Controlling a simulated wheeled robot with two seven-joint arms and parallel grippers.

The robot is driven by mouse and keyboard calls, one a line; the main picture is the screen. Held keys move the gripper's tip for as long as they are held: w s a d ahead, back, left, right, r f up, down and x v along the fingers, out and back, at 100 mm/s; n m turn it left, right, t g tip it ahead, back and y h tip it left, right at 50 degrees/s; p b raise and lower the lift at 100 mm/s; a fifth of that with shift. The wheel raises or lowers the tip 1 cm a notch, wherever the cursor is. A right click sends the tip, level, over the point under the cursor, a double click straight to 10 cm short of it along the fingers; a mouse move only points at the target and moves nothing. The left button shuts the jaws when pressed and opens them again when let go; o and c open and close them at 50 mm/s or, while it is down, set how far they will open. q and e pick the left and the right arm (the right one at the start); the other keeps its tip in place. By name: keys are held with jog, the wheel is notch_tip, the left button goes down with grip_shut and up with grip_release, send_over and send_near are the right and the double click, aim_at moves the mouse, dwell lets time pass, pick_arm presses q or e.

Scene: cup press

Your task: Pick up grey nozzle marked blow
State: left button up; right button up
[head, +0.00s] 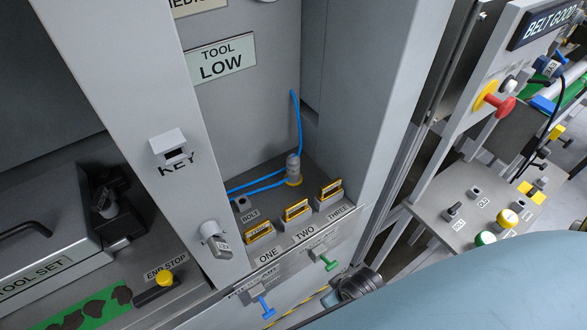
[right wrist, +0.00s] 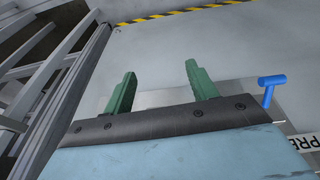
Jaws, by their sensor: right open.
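A grey cylindrical piece (head: 214,240) with a small tag sits on the front of the pale post, below the KEY holder. It looks like the nozzle, but the writing on its tag is too small to read. My right gripper (right wrist: 160,74) is open, with two green fingers apart and nothing between them. In the head view my right arm comes in at the lower right, and its dark wrist end is right of and below the grey piece, well apart from it. The grey piece does not show in the right wrist view. My left gripper is not in view.
A blue handle (head: 264,304) and a green handle (head: 328,262) stick out of the front panel. The blue handle also shows right of my fingers in the right wrist view (right wrist: 270,84). A grey cylinder (head: 293,169) with blue hoses stands in the recess behind labelled yellow-framed slots.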

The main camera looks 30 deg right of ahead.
aim_at(296, 164)
notch_tip(296, 164, up, 12)
jog(key=w+r+t, duration=0.1)
jog(key=w, duration=0.2)
jog(key=w+d+r+m+t, duration=0.1)
jog(key=w+r+m+t, duration=0.2)
jog(key=w+r+t, duration=0.75)
jog(key=shift+h, duration=0.4)
jog(key=x, duration=1)
jog(key=shift+w+d+f, duration=0.15)
jog(key=shift+w, duration=0.1)
jog(key=x, duration=0.4)
jog(key=shift+w+d+r, duration=0.2)
jog(key=shift+w+d, duration=0.05)
jog(key=shift+w, duration=0.05)
jog(key=shift+w+f, duration=0.15)
jog(key=shift+w, duration=0.35)
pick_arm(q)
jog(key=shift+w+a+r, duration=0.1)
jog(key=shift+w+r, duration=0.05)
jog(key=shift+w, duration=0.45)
